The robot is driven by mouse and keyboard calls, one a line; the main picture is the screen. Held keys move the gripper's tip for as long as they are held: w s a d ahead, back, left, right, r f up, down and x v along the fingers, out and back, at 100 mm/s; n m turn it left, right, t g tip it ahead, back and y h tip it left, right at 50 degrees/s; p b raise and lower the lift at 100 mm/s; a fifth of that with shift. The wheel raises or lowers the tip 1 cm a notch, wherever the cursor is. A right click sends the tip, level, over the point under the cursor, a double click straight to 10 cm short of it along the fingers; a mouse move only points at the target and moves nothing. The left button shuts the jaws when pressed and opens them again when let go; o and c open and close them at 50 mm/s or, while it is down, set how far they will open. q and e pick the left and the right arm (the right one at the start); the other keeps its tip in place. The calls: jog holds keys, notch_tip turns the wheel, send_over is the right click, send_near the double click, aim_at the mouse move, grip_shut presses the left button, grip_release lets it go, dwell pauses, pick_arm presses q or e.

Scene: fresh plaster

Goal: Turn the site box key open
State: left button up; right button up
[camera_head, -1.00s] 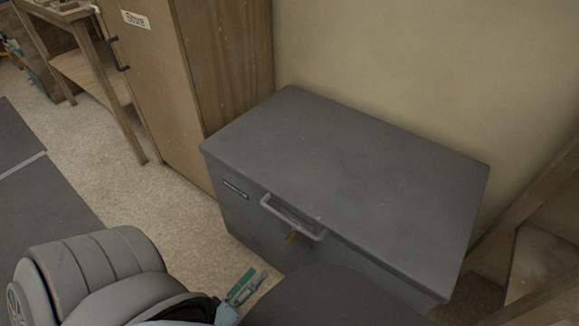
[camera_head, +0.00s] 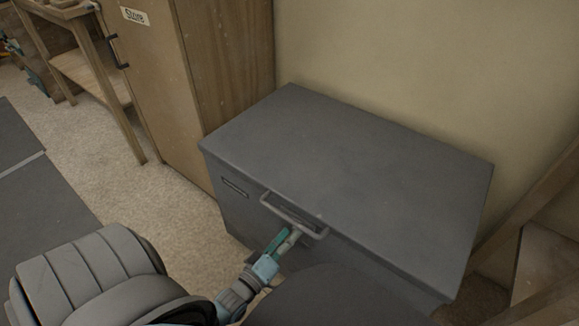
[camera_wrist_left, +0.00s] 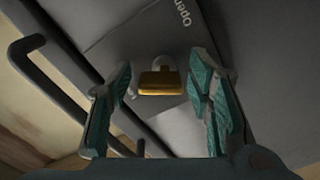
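The site box (camera_head: 350,160) is a large dark grey chest with its lid shut, against the wall. A brass-coloured key (camera_wrist_left: 160,83) shows on its front in the left wrist view, on a grey plate with the word "Open" (camera_wrist_left: 182,12). My left gripper (camera_head: 287,238) is at the box front, just below the handle, and hides the key in the head view. In the left wrist view its teal fingers (camera_wrist_left: 162,90) are apart, one on each side of the key, with a visible gap to it. My right gripper is not in view.
A grey bar handle (camera_head: 293,215) sticks out from the box front, close above my left gripper; it also shows in the left wrist view (camera_wrist_left: 40,80). A wooden store cupboard (camera_head: 165,80) stands left of the box. Wooden framing (camera_head: 535,215) is at the right.

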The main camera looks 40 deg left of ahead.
pick_arm(q)
jog(key=c, duration=0.9)
